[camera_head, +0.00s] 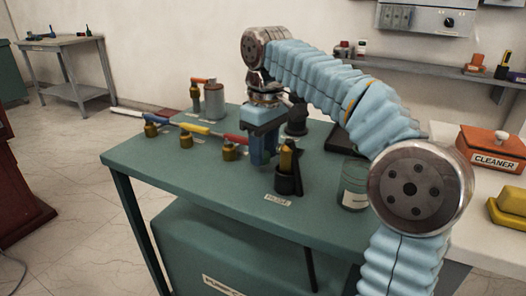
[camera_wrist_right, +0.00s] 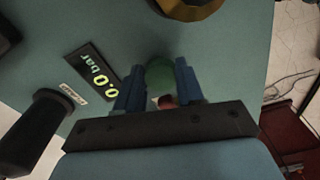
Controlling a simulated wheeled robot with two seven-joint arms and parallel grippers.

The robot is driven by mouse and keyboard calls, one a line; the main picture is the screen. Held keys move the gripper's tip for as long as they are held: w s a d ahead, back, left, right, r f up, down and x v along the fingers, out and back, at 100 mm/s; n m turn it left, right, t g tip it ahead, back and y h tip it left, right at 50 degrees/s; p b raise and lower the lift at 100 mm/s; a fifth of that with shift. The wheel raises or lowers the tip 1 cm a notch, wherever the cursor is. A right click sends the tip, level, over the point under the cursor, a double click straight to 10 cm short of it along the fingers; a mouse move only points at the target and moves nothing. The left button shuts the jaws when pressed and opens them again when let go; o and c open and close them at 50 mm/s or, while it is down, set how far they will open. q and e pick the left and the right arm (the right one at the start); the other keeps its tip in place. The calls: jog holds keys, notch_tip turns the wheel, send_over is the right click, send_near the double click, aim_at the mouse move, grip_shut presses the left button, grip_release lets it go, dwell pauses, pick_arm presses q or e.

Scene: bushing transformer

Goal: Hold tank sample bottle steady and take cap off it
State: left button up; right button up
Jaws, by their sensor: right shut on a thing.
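My right gripper (camera_head: 263,152) points down over the green table (camera_head: 160,160), left of a dark holder. In the right wrist view its blue fingers (camera_wrist_right: 159,95) are shut on a round green thing (camera_wrist_right: 160,73). A small reddish part (camera_wrist_right: 168,102) shows between the fingers. I cannot tell if the held thing is the sample bottle or its cap. A greenish glass jar (camera_head: 355,185) with a pale label stands upright on the table to the right. My left gripper is not in view.
A dark holder (camera_head: 287,184) with a yellow-handled tool stands close right of the gripper. Several brass fittings (camera_head: 186,139) and a grey can (camera_head: 214,100) are at the left. A pressure display (camera_wrist_right: 92,71) lies near the fingers. A red cleaner box (camera_head: 490,147) is far right.

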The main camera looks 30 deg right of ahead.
jog(key=shift+s+a+f, duration=0.1)
jog(key=shift+a+f, duration=0.05)
jog(key=shift+f, duration=0.5)
jog(key=shift+f, duration=0.1)
jog(key=o, duration=1.2)
jog(key=shift+c, duration=0.2)
notch_tip(320, 180, up, 8)
jog(key=shift+s+f, duration=0.1)
